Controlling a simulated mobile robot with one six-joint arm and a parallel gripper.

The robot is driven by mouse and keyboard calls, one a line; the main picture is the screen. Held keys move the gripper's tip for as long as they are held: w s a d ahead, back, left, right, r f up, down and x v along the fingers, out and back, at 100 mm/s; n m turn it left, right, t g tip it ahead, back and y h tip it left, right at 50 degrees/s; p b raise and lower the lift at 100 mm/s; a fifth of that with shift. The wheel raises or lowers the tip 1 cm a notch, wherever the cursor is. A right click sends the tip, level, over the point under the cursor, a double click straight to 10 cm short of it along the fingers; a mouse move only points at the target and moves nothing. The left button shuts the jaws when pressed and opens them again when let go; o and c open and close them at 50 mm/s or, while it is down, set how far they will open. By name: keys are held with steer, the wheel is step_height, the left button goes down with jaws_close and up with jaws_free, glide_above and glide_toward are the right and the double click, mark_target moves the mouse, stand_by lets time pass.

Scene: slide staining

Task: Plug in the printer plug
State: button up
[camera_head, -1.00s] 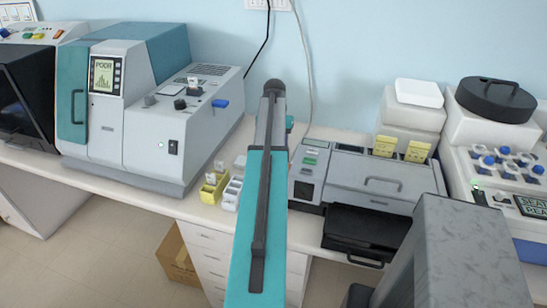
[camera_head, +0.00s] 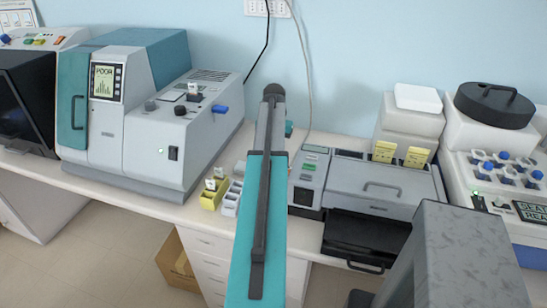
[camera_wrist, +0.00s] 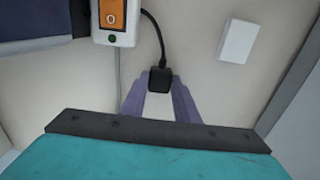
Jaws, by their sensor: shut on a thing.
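In the wrist view, a small black plug (camera_wrist: 159,78) sits between the tips of the purple-grey fingers of my gripper (camera_wrist: 160,85). The fingers are shut on it. A black cord (camera_wrist: 158,28) curves from the plug up to a white unit (camera_wrist: 115,36) with an orange switch marked 0. In the head view, my own arm hides the gripper and plug. A white wall socket strip (camera_head: 268,8) is at the top. A grey machine with a black front tray, possibly the printer (camera_head: 372,186), stands right of my arm.
A large teal and grey machine (camera_head: 150,145) stands on the left of the bench, and white equipment (camera_head: 412,115) on the right. Small yellow and white holders (camera_head: 212,197) lie just left of my arm. In the wrist view, a white block (camera_wrist: 237,41) lies right of the cord.

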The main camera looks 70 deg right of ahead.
step_height(320, 180, up, 18)
steer(key=p, duration=1)
steer(key=shift+f+p, duration=0.2)
steer(key=shift+p, duration=0.15)
